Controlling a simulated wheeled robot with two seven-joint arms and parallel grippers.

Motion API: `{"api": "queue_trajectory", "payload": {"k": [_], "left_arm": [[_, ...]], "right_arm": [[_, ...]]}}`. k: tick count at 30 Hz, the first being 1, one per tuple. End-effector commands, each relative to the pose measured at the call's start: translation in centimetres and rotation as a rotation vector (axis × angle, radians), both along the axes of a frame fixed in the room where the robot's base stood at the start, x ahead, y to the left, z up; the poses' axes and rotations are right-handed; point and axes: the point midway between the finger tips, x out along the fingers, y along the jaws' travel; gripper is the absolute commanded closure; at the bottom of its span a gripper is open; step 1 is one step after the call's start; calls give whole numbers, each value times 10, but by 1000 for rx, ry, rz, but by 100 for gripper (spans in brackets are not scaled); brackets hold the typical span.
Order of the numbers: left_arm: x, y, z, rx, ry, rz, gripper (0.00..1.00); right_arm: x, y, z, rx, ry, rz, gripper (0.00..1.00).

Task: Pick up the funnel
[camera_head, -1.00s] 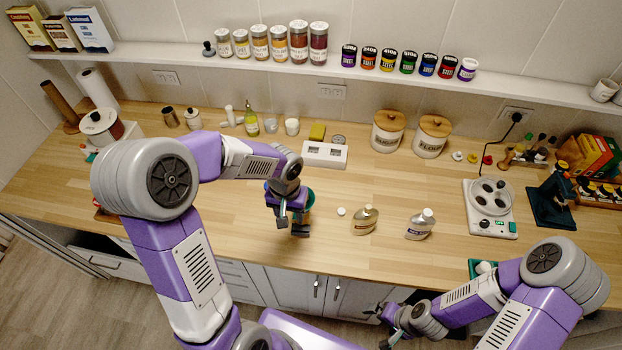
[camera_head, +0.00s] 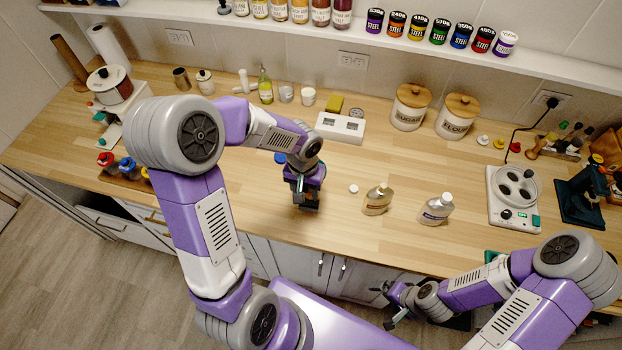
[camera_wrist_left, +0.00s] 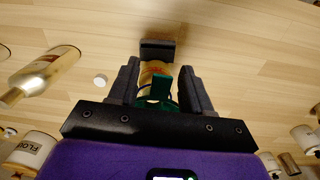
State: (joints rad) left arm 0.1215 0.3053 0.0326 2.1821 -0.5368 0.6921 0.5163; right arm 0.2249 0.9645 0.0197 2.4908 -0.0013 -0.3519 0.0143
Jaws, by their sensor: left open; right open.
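My left gripper (camera_head: 306,199) points down over the front middle of the counter, left of two metallic bottles. In the left wrist view its jaws (camera_wrist_left: 160,88) are apart. A green piece (camera_wrist_left: 161,88) and a yellowish, orange-marked thing (camera_wrist_left: 155,70) show between the fingers. They are partly hidden, and I cannot tell whether they are the funnel or touch the fingers. No clear funnel shape shows elsewhere. My right gripper (camera_head: 386,305) is open and empty, low in front of the counter.
A gold bottle (camera_head: 377,200), a silver bottle (camera_head: 436,209) and a small white cap (camera_head: 353,189) stand right of my left gripper. Canisters (camera_head: 410,108) and a white scale (camera_head: 340,127) are behind. A hot plate (camera_head: 514,195) is at right.

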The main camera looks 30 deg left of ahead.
Motion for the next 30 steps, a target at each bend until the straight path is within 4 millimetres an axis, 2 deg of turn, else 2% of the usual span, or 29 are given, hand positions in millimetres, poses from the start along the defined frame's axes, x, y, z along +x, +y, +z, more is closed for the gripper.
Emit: {"api": "queue_trajectory", "payload": {"k": [1, 8, 18, 26, 30], "left_arm": [[0, 0, -6, 0, 0, 0, 51], [0, 0, -5, 0, 0, 0, 51], [0, 0, -5, 0, 0, 0, 100], [0, 0, -3, 0, -2, 0, 100], [1, 0, 12, 1, -5, 1, 100]], "right_arm": [[0, 0, -5, 0, 0, 0, 0], [0, 0, -3, 0, 0, 0, 0], [0, 0, -3, 0, -1, 0, 0], [0, 0, -3, 0, 0, 0, 0], [0, 0, -1, 0, 0, 0, 0]]}}
